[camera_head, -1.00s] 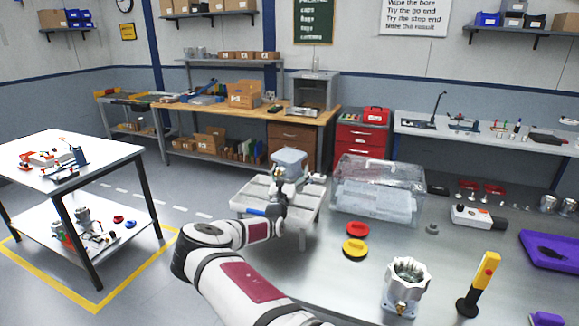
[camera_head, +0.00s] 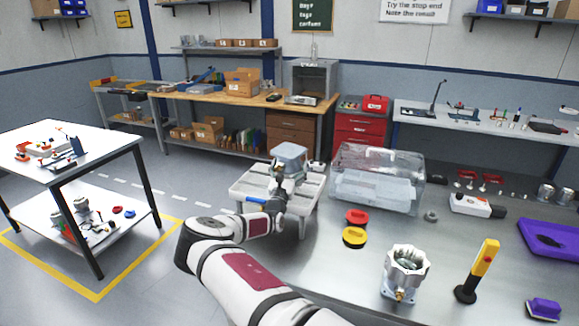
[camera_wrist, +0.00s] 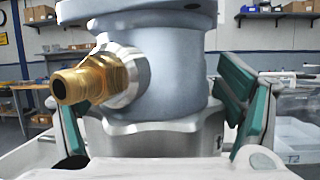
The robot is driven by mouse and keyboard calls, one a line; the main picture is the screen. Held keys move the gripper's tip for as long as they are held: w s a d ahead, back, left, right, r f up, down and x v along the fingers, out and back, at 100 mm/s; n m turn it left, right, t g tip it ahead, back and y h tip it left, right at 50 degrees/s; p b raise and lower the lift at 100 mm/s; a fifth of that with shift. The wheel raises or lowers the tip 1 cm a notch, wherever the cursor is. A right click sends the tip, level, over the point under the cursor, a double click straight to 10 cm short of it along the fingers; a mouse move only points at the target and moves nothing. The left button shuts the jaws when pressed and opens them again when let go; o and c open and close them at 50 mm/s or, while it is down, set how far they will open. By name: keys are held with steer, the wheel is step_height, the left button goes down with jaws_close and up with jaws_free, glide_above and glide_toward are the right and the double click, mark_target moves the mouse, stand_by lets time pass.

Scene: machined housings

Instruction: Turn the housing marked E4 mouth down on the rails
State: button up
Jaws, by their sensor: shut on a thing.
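My gripper (camera_head: 284,178) is shut on a blue-grey housing (camera_head: 289,153) at the white stand (camera_head: 246,191). The housing has its flat, squarish base up and its scalloped silver rim below, so its mouth points down. In the wrist view the housing (camera_wrist: 165,75) is upright between green-padded fingers (camera_wrist: 243,105), with its brass fitting (camera_wrist: 85,82) pointing left. Pale surfaces lie just below it; I cannot tell whether it touches them. No E4 mark is legible. A second housing (camera_head: 405,272) stands mouth up on the steel bench, brass fitting low in front.
A clear lidded box (camera_head: 376,180) stands close to the right of the stand. Red (camera_head: 356,217) and yellow (camera_head: 354,237) caps lie on the bench (camera_head: 330,270). A yellow-and-black post (camera_head: 478,272) and a purple tray (camera_head: 555,238) are at the right.

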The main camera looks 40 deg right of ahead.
steer(key=shift+f, duration=0.65)
